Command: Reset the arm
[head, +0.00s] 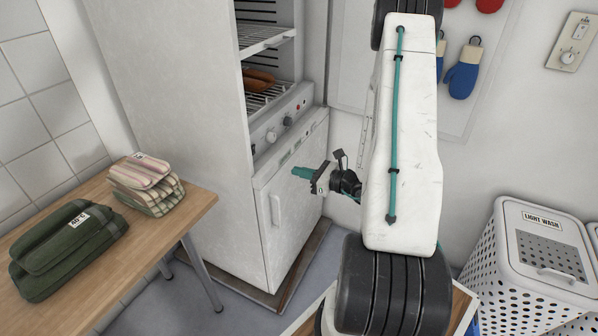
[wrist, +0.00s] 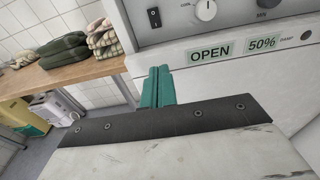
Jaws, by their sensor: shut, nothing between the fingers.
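My gripper (head: 303,174) has teal fingers and is in the middle of the head view, in front of the white cabinet's lower door. It is shut with nothing between its fingers. In the wrist view the teal fingers (wrist: 158,87) are together, below the control panel. My white arm link with a teal cable stands upright across the head view and hides part of the wall and floor behind it. I cannot tell whether the fingertips touch the cabinet.
A white cabinet (head: 185,100) has open racks holding brown items (head: 259,79) and a panel with knobs (head: 287,122). A wooden table (head: 185,215) at left bears folded green cloth (head: 60,260) and striped cloth (head: 150,195).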

